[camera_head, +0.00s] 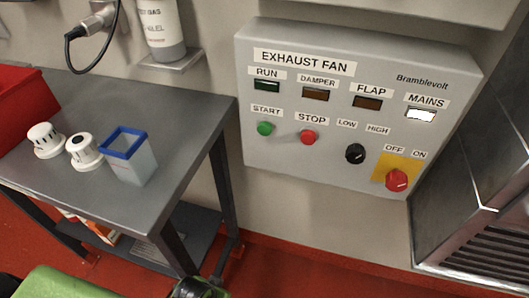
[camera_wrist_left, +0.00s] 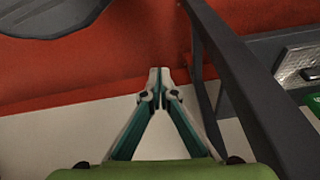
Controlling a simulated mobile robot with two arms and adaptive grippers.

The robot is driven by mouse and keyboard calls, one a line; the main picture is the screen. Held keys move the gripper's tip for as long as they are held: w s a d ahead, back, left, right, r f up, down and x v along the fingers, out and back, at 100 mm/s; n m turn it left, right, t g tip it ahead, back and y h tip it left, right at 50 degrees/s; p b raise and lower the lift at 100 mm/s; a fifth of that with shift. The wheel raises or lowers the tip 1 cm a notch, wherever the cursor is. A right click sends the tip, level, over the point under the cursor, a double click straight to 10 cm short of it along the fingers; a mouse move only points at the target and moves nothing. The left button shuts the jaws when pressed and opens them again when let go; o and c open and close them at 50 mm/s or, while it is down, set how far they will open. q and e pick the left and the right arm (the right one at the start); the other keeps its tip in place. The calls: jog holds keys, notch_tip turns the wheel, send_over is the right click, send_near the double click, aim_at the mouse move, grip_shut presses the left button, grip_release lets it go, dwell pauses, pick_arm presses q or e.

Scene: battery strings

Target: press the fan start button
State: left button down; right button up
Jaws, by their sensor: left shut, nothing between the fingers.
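The exhaust fan panel (camera_head: 300,180) is a grey box on the wall in the head view. Its green START button (camera_head: 265,128) sits at the lower left, with the red STOP button (camera_head: 308,137) to its right. The dark green RUN window (camera_head: 267,85) is above START and looks unlit. My left gripper shows in the left wrist view (camera_wrist_left: 159,76), shut and empty, over red floor and a pale strip. Part of my left arm shows at the bottom of the head view, well below the panel; its fingertips are hidden there. My right gripper is not in view.
A grey table (camera_head: 150,205) stands left of the panel, with two white detectors (camera_head: 84,151) and a blue-rimmed cup (camera_head: 130,160). A black selector knob (camera_head: 355,153) and red mains switch (camera_head: 397,180) are on the panel. A metal louvred unit (camera_head: 480,215) stands right.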

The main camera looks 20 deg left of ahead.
aim_at(265, 128)
pick_arm(q)
jog(key=w+d+r+m+t+h+b, duration=0.1)
jog(key=w+d+r+t+h+b, duration=0.1)
jog(key=w+d+r+t+b, duration=0.35)
jog(key=w+d+r+m+t+h+b, duration=0.1)
jog(key=w+d+r+t+h+b, duration=0.15)
jog(key=w+r, duration=0.5)
jog(key=w+d+r+t+h+b, duration=0.1)
jog(key=d+r+t+h, duration=0.1)
jog(key=r, duration=0.6)
jog(key=d+r+t+h, duration=0.2)
jog(key=r+t, duration=0.1)
jog(key=r, duration=0.6)
jog(key=s+a+r+n+t, duration=0.1)
jog(key=a+r+n+t, duration=0.1)
jog(key=r, duration=0.5)
jog(key=s+a+r+n+t, duration=0.2)
jog(key=a+r+t, duration=0.2)
jog(key=r+t, duration=0.2)
notch_tip(265, 128, up, 2)
jog(key=shift+s+r+t, duration=0.2)
jog(key=shift+s+t, duration=0.1)
jog(key=shift+t, duration=0.1)
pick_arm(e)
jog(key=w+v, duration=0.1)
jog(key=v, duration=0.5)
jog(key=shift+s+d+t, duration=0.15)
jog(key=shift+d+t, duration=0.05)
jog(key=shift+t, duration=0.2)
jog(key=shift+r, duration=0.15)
